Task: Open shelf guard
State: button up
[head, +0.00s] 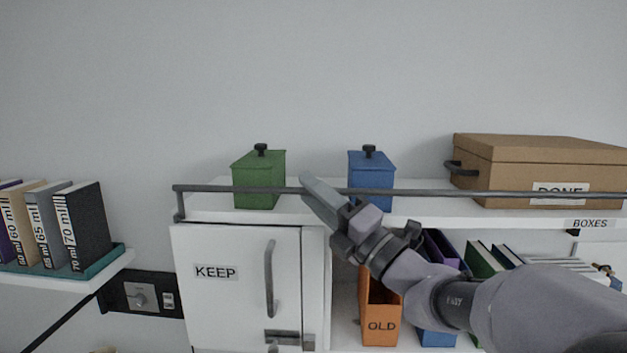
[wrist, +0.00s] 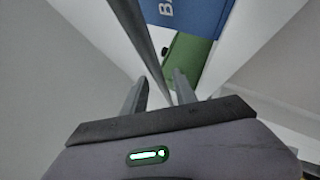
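The shelf guard is a long grey bar (head: 430,192) running along the front of the upper white shelf, with a bent bracket at its left end. It is up, in front of the boxes. My gripper (head: 312,188) is at the bar, between the green box and the blue box. In the wrist view the guard bar (wrist: 142,45) passes between the two fingers of my gripper (wrist: 160,88). The fingers are apart, with a gap visible on both sides of the bar. How deep the bar sits between them is hard to tell.
A green lidded box (head: 258,180) and a blue lidded box (head: 371,182) stand behind the bar. A brown DONE box (head: 540,165) is at right. Below are a KEEP cabinet door (head: 222,300) and an orange OLD file (head: 380,322). Books (head: 82,225) stand at left.

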jog(key=shift+w+a+r, duration=0.15)
jog(key=shift+w+a, duration=0.25)
jog(key=shift+w, duration=0.15)
jog(key=shift+s, duration=0.15)
jog(key=shift+c, duration=0.6)
grip_shut()
